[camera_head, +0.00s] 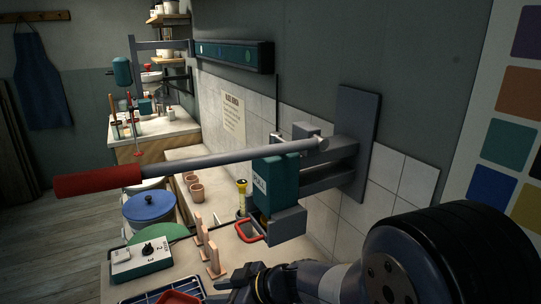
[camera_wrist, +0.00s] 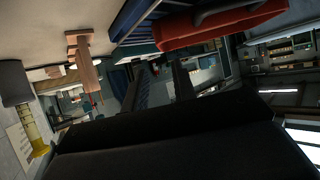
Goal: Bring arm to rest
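My dark arm joints fill the lower right. In the wrist view the two dark fingers (camera_wrist: 160,82) stand apart with nothing seen between them, so the gripper looks open and empty. The wrist view is tilted, and the dark gripper body covers its lower part.
A wall-mounted press with a long red-handled lever (camera_head: 100,181) hangs above the bench.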

